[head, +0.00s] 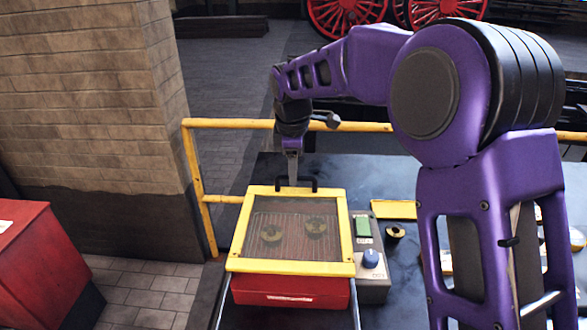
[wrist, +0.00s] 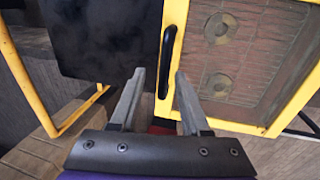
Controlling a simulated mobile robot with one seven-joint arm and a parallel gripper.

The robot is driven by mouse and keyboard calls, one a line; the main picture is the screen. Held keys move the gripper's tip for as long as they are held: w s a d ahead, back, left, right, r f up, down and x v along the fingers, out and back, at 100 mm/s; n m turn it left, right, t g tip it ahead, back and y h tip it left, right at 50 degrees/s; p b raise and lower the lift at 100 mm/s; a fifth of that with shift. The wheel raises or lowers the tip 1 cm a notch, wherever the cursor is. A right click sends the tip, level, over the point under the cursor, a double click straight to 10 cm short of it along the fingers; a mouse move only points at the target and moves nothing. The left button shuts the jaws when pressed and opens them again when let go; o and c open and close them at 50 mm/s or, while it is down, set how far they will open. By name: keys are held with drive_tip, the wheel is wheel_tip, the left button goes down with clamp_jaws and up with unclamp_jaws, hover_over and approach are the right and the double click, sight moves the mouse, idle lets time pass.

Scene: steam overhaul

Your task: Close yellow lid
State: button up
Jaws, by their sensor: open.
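The yellow lid (head: 236,228) is a yellow frame around a see-through panel, lying over a red box (head: 290,291). Two round brass parts show through the panel. I cannot tell whether the lid sits fully down on the box. Its black handle (head: 296,184) is on the far edge. My gripper (head: 292,182) points down at that handle. In the wrist view the lid (wrist: 172,20) is on the right, and its handle (wrist: 168,58) lies ahead between the open fingertips of my gripper (wrist: 159,74), nearer the right finger. No grip on the handle shows.
A brass ring (head: 395,232) lies on the dark table. A yellow railing (head: 235,124) runs behind. A brick pillar (head: 90,100) and red cabinet (head: 35,265) stand left.

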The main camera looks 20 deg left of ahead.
drive_tip(key=s+r+p, duration=0.1)
drive_tip(key=s+r, duration=0.2)
drive_tip(key=r, duration=1.4)
drive_tip(key=shift+s+d, duration=0.2)
drive_tip(key=shift+d, duration=0.2)
